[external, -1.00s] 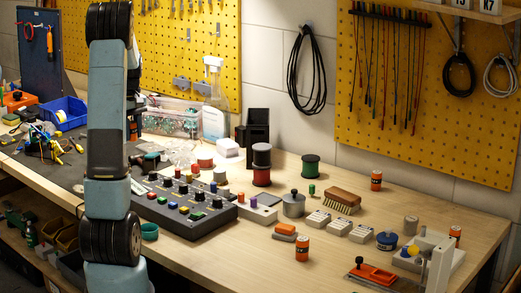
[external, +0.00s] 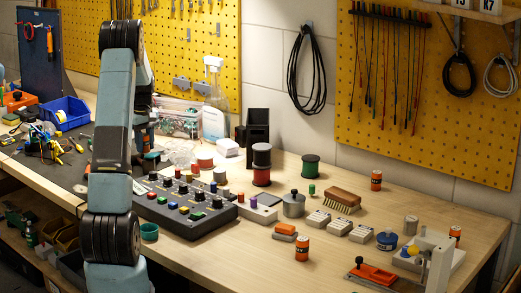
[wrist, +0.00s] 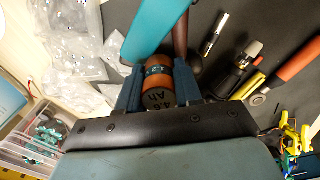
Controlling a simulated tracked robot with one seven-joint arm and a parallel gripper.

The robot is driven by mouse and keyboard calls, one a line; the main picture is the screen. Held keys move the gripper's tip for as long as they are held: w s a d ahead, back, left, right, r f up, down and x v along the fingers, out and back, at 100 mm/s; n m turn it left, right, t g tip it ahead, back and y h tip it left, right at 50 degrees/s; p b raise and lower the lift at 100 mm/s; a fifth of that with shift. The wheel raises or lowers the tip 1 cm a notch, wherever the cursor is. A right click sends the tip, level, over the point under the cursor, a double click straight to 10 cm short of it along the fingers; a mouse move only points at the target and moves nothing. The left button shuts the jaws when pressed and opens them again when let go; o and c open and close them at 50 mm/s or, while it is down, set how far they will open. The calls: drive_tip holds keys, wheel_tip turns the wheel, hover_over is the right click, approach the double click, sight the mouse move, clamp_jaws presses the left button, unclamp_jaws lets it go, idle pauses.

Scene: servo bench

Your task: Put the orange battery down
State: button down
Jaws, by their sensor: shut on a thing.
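The orange battery (wrist: 157,80), an orange cylinder with a dark band and "Ah" printed on its dark end, is between the two blue fingers of my gripper (wrist: 157,72) in the wrist view. My gripper is shut on it. Beneath and beyond it is a dark mat (wrist: 225,75); I cannot tell the gap between battery and mat. In the external view my arm covers most of the gripper area, and the held battery is not clear there. Similar orange cylinders stand on the bench at the front (external: 302,247), the back right (external: 376,181) and the far right (external: 455,233).
In the wrist view, a teal object (wrist: 155,30) lies just beyond the battery. Clear plastic bags (wrist: 60,40) lie left, a parts box (wrist: 40,150) lower left, and pen-like tools (wrist: 213,35) and an orange-handled tool (wrist: 298,60) right. The control panel (external: 185,205) stands mid-bench.

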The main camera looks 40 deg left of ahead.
sight(146, 152)
drive_tip(key=shift+w+a+f, duration=0.15)
drive_tip(key=shift+w+f, duration=0.1)
drive_tip(key=shift+f, duration=1.65)
drive_tip(key=shift+w+f, duration=0.1)
drive_tip(key=c, duration=0.8)
unclamp_jaws()
drive_tip(key=shift+o, duration=0.2)
wheel_tip(146, 152, up, 12)
drive_tip(key=shift+r, duration=0.1)
